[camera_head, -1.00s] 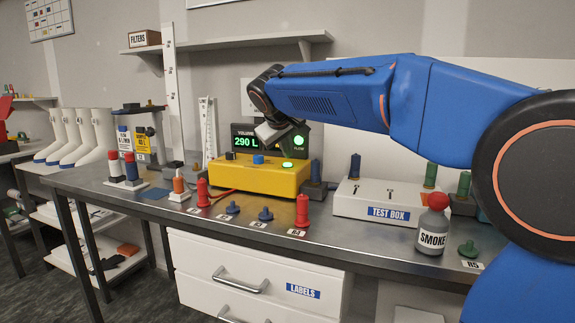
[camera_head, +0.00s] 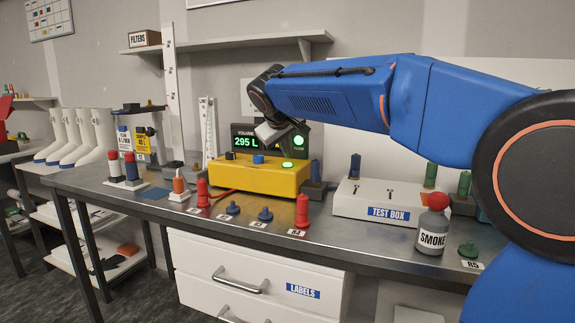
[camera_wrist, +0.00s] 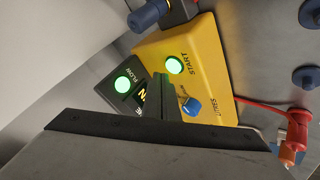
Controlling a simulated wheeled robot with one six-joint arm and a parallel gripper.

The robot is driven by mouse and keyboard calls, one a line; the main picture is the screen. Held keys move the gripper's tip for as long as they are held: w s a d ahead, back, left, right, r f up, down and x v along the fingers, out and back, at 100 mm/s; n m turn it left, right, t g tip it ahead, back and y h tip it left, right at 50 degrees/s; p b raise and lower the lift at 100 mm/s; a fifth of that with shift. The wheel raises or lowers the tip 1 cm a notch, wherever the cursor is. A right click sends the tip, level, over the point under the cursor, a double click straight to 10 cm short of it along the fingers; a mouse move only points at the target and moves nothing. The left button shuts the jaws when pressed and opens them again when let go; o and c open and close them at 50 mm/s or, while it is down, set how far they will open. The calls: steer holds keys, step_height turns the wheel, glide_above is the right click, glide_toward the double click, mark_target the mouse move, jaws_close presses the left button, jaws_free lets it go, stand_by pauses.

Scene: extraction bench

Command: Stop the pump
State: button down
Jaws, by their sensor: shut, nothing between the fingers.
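The yellow pump box (camera_head: 235,178) stands on the bench, with a blue knob (camera_head: 258,160) and a green-lit button (camera_head: 287,165) on top. In the wrist view the lit button (camera_wrist: 174,65) is beside the word START, and the blue knob (camera_wrist: 191,107) is near LITRES. Behind it, the dark volume display (camera_head: 246,142) reads 295 L, and the green flow lamp (camera_head: 298,140) is lit. My gripper (camera_wrist: 166,82) is shut and empty, above the pump's back edge between the lit button and the flow lamp. I cannot tell whether it touches anything.
Red pegs (camera_head: 302,212) and blue pegs (camera_head: 265,215) stand along the bench front. A white test box (camera_head: 350,204) and a smoke bottle (camera_head: 433,232) are to the right. A red hose (camera_wrist: 265,105) leaves the pump. A shelf (camera_head: 255,41) hangs above.

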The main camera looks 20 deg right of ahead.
mark_target(287, 165)
steer(key=shift+f, duration=0.1)
steer(key=shift+f, duration=0.3)
steer(key=shift+f, duration=0.45)
stand_by(0.8)
steer(key=shift+r, duration=0.85)
steer(key=shift+r, duration=2.5)
